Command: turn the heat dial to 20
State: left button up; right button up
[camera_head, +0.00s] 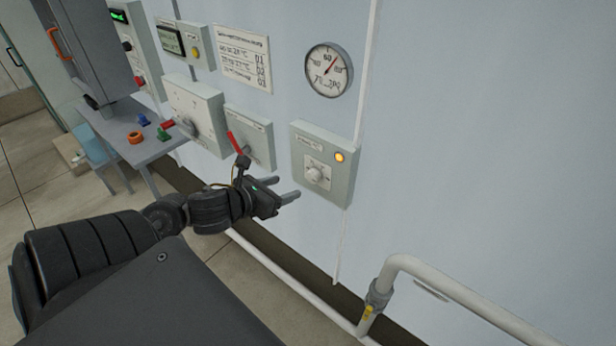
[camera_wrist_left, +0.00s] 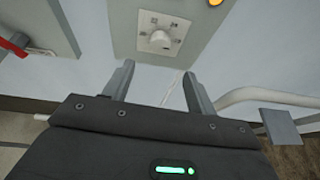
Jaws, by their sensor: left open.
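The heat dial (camera_head: 315,175) is a small pale round knob on a square scale plate, low on a grey-green wall box with a lit orange lamp (camera_head: 339,157) above it. The dial (camera_wrist_left: 159,40) also shows at the top of the left wrist view; its scale figures are too small to read. My left gripper (camera_head: 295,190) is open and empty. It is to the left of the dial and a little lower in the head view, apart from it. In the left wrist view the two fingers (camera_wrist_left: 156,82) point toward the box, with the dial beyond their tips. My right gripper is not seen.
A box with a red lever (camera_head: 237,143) and a box with a larger grey dial (camera_head: 190,127) are left of the heat dial. A round gauge (camera_head: 328,71) hangs above. A white pipe (camera_head: 440,280) runs low on the right. The wall right of the box is bare.

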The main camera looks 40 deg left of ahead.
aim_at(311, 179)
pick_arm(q)
jog(key=b+x, duration=0.5)
jog(key=x, duration=0.4)
jog(key=shift+w+f, duration=0.1)
jog(key=shift+w, duration=0.25)
jog(key=shift+w+f, duration=0.2)
jog(key=shift+w, duration=0.2)
jog(key=c, duration=1)
